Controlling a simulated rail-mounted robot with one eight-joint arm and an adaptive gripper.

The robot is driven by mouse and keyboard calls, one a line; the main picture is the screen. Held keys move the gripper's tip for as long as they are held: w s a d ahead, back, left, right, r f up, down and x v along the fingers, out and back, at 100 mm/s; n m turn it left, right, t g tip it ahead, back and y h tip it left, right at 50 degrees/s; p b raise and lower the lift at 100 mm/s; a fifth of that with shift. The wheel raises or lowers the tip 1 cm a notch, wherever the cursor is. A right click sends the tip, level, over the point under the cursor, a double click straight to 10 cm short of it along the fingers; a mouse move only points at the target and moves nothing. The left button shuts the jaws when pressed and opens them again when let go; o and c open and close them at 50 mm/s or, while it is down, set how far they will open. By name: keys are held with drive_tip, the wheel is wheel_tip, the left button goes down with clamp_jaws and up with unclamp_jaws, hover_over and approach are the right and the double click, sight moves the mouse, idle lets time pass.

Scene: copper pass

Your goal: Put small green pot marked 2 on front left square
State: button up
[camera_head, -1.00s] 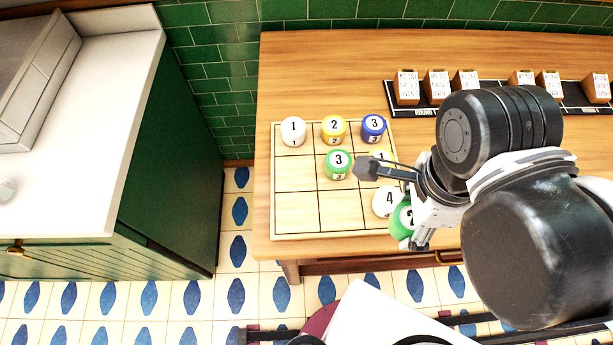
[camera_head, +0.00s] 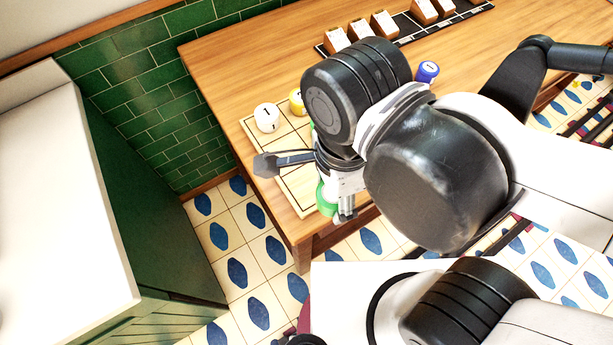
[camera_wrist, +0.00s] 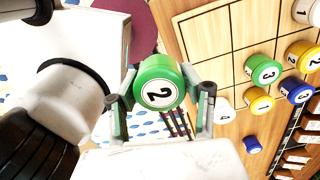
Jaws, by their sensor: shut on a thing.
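My gripper (camera_wrist: 160,97) is shut on the small green pot marked 2 (camera_wrist: 158,82), its number facing the wrist camera. In the head view the pot (camera_head: 325,198) shows as a green sliver beside my gripper, near the board's front edge; my wrist hides most of it. The light wooden board with the squares (camera_wrist: 205,38) lies beside the held pot in the wrist view. Its front left square (camera_wrist: 198,32) looks bare. I cannot tell the pot's exact height above the board.
A white pot marked 1 (camera_head: 267,117) and a yellow pot (camera_head: 297,100) stand at the board's back. Green 3 (camera_wrist: 263,68), another yellow pot (camera_wrist: 258,100) and white 4 (camera_wrist: 222,112) stand nearer. A blue pot (camera_wrist: 252,145) stands off the board. Wooden blocks (camera_head: 360,30) line the rack.

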drive_tip(key=b, duration=0.2)
hover_over(310, 183)
wheel_tip(310, 183, down, 6)
drive_tip(key=shift+r, duration=0.25)
drive_tip(key=shift+f+b, duration=0.5)
drive_tip(key=shift+f, duration=1.55)
drive_tip(key=shift+f, duration=0.15)
drive_tip(key=o, duration=1.2)
drive_tip(key=shift+o, duration=0.2)
